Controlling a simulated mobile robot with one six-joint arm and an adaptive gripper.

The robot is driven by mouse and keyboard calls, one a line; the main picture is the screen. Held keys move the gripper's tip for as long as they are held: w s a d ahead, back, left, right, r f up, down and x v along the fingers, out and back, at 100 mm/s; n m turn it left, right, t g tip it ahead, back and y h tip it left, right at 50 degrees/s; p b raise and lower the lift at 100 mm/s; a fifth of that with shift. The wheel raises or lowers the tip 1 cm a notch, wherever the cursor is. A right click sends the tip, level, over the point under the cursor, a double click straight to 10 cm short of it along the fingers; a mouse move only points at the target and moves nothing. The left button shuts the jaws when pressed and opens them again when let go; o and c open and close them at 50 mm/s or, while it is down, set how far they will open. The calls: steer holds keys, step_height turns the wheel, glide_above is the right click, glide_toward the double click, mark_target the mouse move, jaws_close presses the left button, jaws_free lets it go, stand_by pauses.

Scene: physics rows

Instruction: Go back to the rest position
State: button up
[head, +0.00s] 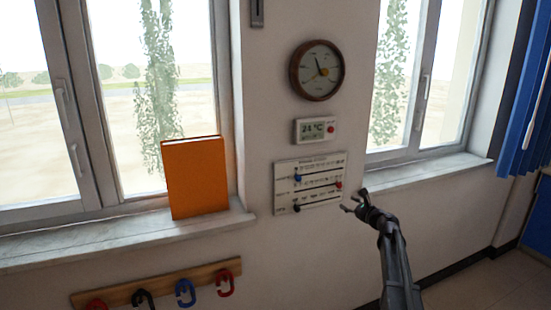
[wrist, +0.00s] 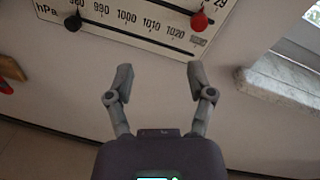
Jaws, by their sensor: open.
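My gripper (head: 352,204) is open and empty in the head view, just right of the lower right corner of a white slider panel (head: 310,167) on the wall. Its two fingers also show spread apart in the wrist view (wrist: 159,80), with bare wall between them. In the wrist view the panel (wrist: 150,14) is above the fingertips, with a pressure scale marked hPa. A black knob (wrist: 72,22) sits at the left of that scale and a red knob (wrist: 199,21) at the upper right. A blue knob (head: 297,178) shows in the head view. The fingers appear apart from the knobs.
An orange book (head: 195,177) stands on the left windowsill (head: 100,236). A hook rail (head: 160,283) is below it. The right windowsill (head: 425,172) lies beyond my gripper.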

steer(key=s+a+f+n+g+p, duration=0.2)
steer(key=s+a+f+n+g, duration=0.2)
steer(key=s+a+n, duration=0.4)
steer(key=s+a+f+n+g+p, duration=0.1)
steer(key=s+a+f+n+g, duration=0.2)
steer(key=s+a+n+g, duration=0.5)
steer(key=s+d+f+n+g+h+p, duration=0.1)
steer(key=s+n+h, duration=0.3)
steer(key=s, duration=0.7)
steer(key=s+d+f+n+g+h+p, duration=0.1)
steer(key=s+n, duration=0.5)
steer(key=s, duration=0.6)
steer(key=f+g+h+p, duration=0.1)
steer(key=h, duration=0.1)
steer(key=shift+n+h+p, duration=0.3)
steer(key=shift+n+h, duration=0.1)
steer(key=shift+f, duration=0.1)
stand_by(0.8)
